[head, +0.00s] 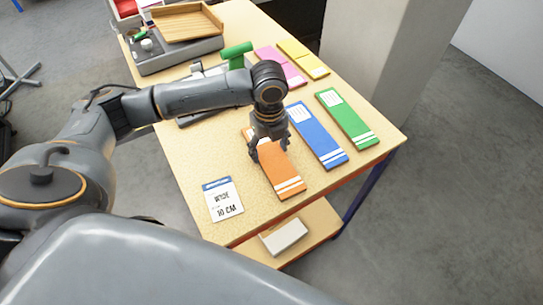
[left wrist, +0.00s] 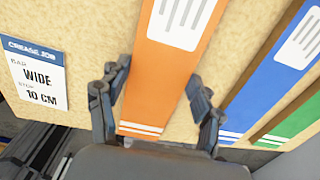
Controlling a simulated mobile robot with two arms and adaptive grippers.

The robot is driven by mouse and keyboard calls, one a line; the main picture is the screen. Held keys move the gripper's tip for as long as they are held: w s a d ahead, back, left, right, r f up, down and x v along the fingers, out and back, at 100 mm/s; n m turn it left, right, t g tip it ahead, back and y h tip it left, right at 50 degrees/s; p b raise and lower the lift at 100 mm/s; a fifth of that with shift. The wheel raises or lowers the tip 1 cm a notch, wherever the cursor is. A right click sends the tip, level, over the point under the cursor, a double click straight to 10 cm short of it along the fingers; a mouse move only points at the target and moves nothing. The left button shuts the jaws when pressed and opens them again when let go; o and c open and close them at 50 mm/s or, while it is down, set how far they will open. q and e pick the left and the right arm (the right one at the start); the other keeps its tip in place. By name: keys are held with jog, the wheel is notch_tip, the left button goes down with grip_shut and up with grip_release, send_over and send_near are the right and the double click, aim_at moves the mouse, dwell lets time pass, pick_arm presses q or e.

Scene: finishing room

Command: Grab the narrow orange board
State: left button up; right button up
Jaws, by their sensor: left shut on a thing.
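The narrow orange board (head: 284,182) lies on the table, with a white label at one end and two white stripes at the other. My left gripper (head: 268,152) reaches down over it from above, with one finger at each long edge. In the left wrist view the gripper (left wrist: 160,76) is shut on the orange board (left wrist: 158,90) across its width. Part of the board is hidden under the gripper in the head view. It looks flat, on or very close to the table top. My right gripper is not in view.
Blue (head: 317,137) and green (head: 347,119) boards lie to the right; pink (head: 290,75) and yellow (head: 303,60) ones lie farther back. A white job card (head: 222,198) lies left of the orange board. A wooden tray (head: 186,22) and a green-handled tool (head: 237,50) are at the back.

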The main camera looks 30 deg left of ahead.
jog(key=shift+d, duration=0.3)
